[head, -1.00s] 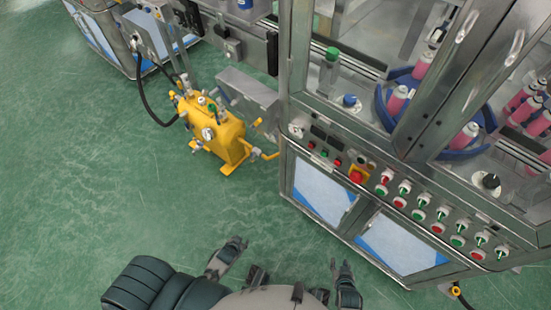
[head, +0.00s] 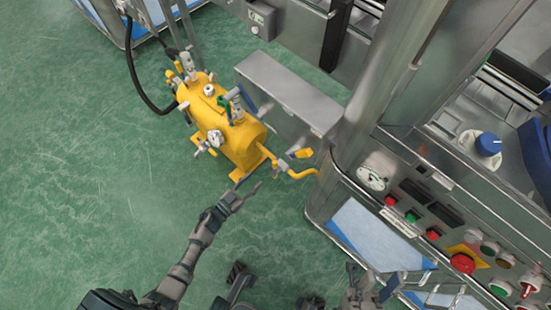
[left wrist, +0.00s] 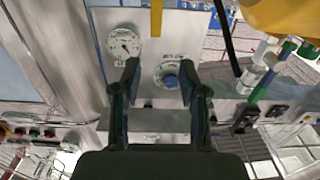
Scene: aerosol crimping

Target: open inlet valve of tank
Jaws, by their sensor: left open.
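The yellow tank (head: 238,140) stands on the green floor left of the machine. A green-handled valve (head: 224,101) and several metal fittings are on its top. A yellow pipe (head: 290,170) with a yellow valve handle (head: 303,153) runs from its right side to the machine. I cannot tell which valve is the inlet. My left gripper (head: 248,185) is open and empty, in front of the tank's lower right. In the left wrist view its open fingers (left wrist: 158,85) frame a steel panel, and the tank (left wrist: 285,18) shows at upper right. My right gripper (head: 362,270) looks open, low by the machine.
The steel machine fills the right side, with a gauge (head: 372,178), a red stop button (head: 462,263) and a blue knob (head: 488,144). A steel box (head: 290,92) juts out beside the tank. A black hose (head: 135,85) hangs at upper left. Green floor at left is clear.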

